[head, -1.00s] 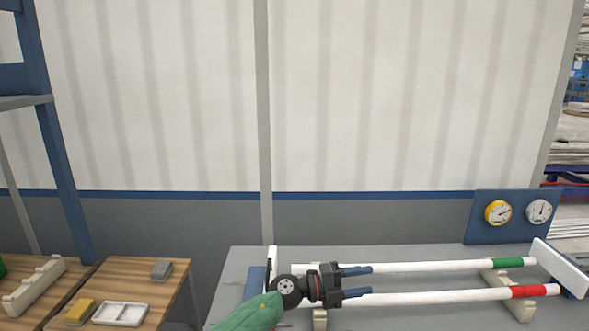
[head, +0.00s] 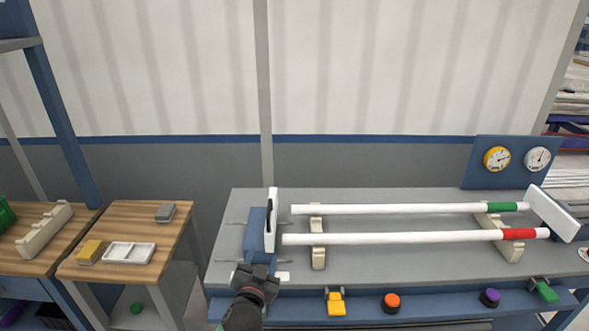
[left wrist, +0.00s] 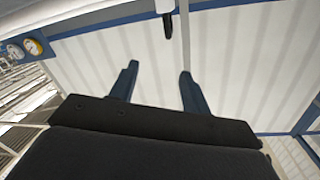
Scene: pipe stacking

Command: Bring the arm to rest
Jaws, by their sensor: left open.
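My left gripper (head: 258,268) is at the front left edge of the grey bench, apart from the pipes. In the left wrist view its two blue fingers stand wide apart with nothing between them (left wrist: 156,85), against the pale wall. My right gripper is not in view. A white pipe with a green band (head: 400,209) and a white pipe with a red band (head: 400,239) lie side by side across cream supports (head: 318,254). A white end plate (head: 271,220) on a blue block stands at their left ends, and another white plate (head: 553,213) at their right.
The grey bench (head: 400,271) has several coloured knobs along its front, including an orange one (head: 391,302). A blue panel with two gauges (head: 510,160) stands at the back right. Wooden tables at left hold a white tray (head: 130,252) and a cream rack (head: 45,236).

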